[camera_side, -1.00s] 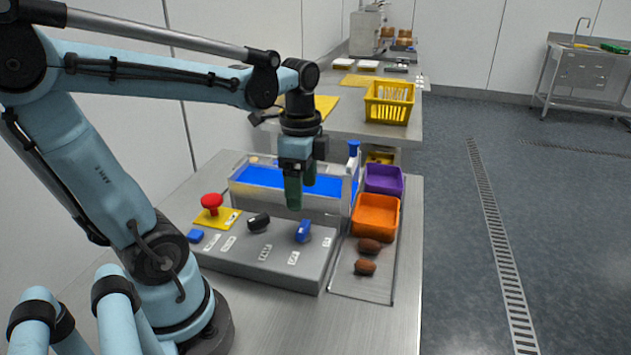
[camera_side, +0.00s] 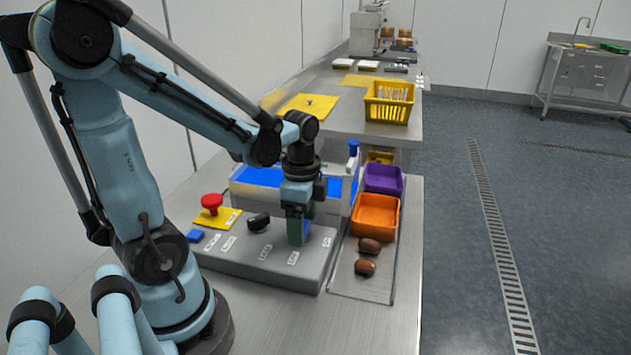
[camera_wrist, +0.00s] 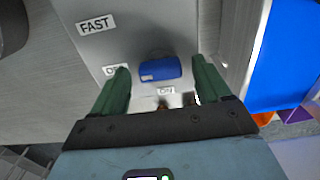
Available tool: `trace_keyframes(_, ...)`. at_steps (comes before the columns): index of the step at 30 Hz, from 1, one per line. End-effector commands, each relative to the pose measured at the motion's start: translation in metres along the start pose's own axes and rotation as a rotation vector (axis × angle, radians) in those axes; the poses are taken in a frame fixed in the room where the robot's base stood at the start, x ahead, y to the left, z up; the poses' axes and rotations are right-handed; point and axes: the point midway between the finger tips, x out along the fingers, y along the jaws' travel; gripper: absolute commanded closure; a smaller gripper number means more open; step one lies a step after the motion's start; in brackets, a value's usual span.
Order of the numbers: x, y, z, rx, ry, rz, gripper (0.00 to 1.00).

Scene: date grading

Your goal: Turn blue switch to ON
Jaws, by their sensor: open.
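The blue switch (camera_wrist: 160,69) sits on the grey control panel (camera_wrist: 205,30). In the wrist view it lies crosswise, and its white mark is at the left end, on the side of the partly covered OFF label (camera_wrist: 112,69). The ON label (camera_wrist: 166,91) is below the switch in that view. My gripper (camera_wrist: 161,73) is open, with one green finger on each side of the switch and visible gaps. In the side view my gripper (camera_side: 298,240) is down at the panel and hides most of the switch. Contact cannot be told.
A black knob (camera_side: 259,222), a red emergency button (camera_side: 212,203) and a blue button (camera_side: 195,236) are to the left. A blue conveyor (camera_side: 258,176) runs behind the panel. An orange bin (camera_side: 375,228), a purple bin (camera_side: 384,179) and two dates (camera_side: 369,246) are to the right.

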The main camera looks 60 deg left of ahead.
Motion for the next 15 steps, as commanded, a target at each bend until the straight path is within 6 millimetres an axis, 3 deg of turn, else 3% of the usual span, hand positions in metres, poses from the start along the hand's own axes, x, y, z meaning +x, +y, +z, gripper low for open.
trace_keyframes(4,-0.0001,0.0,0.0,0.0,0.0,0.0,0.25)
trace_keyframes(15,-0.0002,0.0001,0.0,0.0,0.0,0.0,0.79)
